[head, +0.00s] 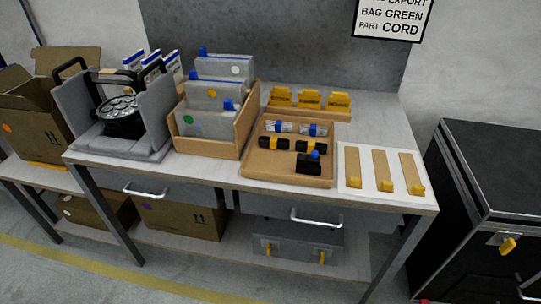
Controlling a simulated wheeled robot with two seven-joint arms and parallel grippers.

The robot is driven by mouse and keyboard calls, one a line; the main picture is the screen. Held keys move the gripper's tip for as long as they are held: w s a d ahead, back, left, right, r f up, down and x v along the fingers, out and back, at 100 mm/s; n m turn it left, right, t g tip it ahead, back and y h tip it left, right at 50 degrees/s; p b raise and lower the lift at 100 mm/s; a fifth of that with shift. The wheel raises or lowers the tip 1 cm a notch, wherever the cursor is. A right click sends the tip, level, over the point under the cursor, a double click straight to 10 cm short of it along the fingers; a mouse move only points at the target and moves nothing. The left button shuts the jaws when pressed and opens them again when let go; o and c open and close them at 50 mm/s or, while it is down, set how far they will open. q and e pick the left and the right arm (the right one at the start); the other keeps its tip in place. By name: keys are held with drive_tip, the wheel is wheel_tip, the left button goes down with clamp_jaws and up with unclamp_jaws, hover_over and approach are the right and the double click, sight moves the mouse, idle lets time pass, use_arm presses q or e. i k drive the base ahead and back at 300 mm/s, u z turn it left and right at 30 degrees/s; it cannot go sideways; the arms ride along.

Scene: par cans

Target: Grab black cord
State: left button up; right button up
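A shallow brown tray (256,169) sits on the right half of the workbench. Two black bundles with yellow bands lie in its middle row, a left one (273,143) and a right one (311,147); they look like coiled cords. Two clear and blue packets, left (280,127) and right (313,130), lie in the back row. Neither of my grippers is in view.
A wooden box (212,147) of grey bags stands left of the tray. A grey foam cradle (155,106) holds a black lamp (121,115). Yellow tags (310,98) stand behind; a white sheet (365,182) with wooden strips lies right. A black case (489,190) stands beside the bench.

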sight(272, 143)
drive_tip(key=u, duration=1.95)
drive_tip(key=i, duration=1)
drive_tip(key=z, duration=0.2)
